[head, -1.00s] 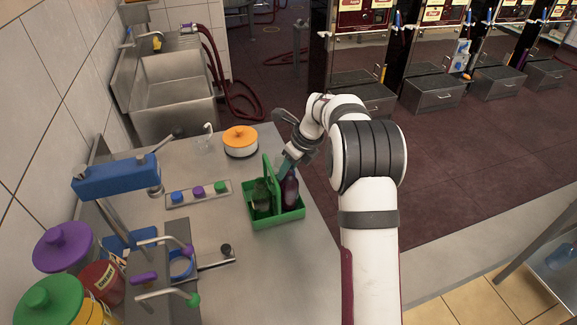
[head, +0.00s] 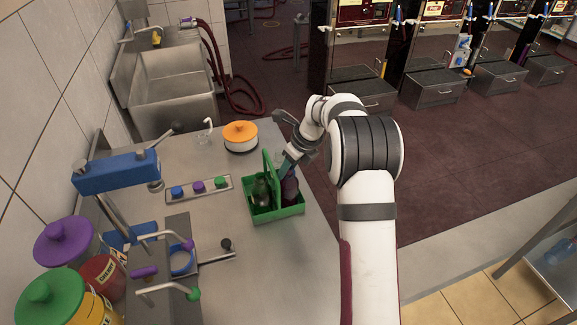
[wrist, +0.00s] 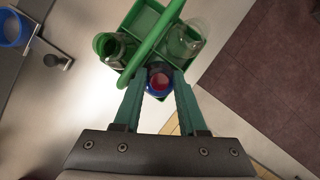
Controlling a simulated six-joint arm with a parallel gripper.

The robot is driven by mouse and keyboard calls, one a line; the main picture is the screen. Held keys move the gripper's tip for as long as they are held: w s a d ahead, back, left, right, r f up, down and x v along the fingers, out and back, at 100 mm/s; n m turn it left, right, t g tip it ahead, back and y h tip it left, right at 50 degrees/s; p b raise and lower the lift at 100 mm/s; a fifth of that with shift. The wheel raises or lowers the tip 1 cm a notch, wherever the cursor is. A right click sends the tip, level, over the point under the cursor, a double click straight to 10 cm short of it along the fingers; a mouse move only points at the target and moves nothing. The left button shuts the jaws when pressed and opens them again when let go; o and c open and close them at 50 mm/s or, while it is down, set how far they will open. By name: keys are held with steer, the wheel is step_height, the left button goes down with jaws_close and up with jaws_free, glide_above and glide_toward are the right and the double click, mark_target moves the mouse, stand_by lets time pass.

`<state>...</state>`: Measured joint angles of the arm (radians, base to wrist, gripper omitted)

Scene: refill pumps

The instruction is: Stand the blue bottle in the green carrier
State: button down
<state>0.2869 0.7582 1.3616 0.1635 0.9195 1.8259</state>
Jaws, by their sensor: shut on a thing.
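The green carrier (head: 280,213) stands on the steel counter, its tall handle upright. My gripper (head: 287,165) is above its right side. In the wrist view my gripper (wrist: 158,90) is shut on the blue bottle (wrist: 152,92), which shows a blue rim with red inside. In the head view this bottle (head: 291,187) looks dark purple and sits at the carrier's right compartment. I cannot tell whether its base touches the carrier floor. A dark green bottle (wrist: 115,48) and a clear bottle (wrist: 186,40) stand in other compartments of the carrier (wrist: 140,22).
An orange-lidded pot (head: 240,137) stands behind the carrier. A strip with blue, purple and green knobs (head: 199,188) lies to its left. The counter in front of the carrier is clear.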

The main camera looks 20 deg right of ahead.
steer(key=shift+f, duration=0.35)
steer(key=shift+c, duration=1.9)
jaws_free()
step_height(320, 180, up, 9)
steer(key=s+a+r+n+g, duration=0.1)
steer(key=s+a+r+n, duration=0.15)
steer(key=s+n, duration=0.35)
steer(key=s+a+r+n+g, duration=0.1)
steer(key=s+a+n, duration=0.25)
steer(key=s, duration=0.55)
steer(key=s+a+r+n, duration=0.2)
steer(key=s+a+n, duration=0.2)
steer(key=s, duration=0.3)
steer(key=s+a+f+n+g, duration=0.1)
steer(key=s+f+n, duration=0.1)
steer(key=s+n, duration=0.3)
steer(key=s+a+f+n+g, duration=0.1)
steer(key=s+n, duration=0.4)
steer(key=s, duration=0.7)
steer(key=shift+s+a+f+h, duration=0.15)
steer(key=shift+a+f+h, duration=0.2)
steer(key=shift+f, duration=0.2)
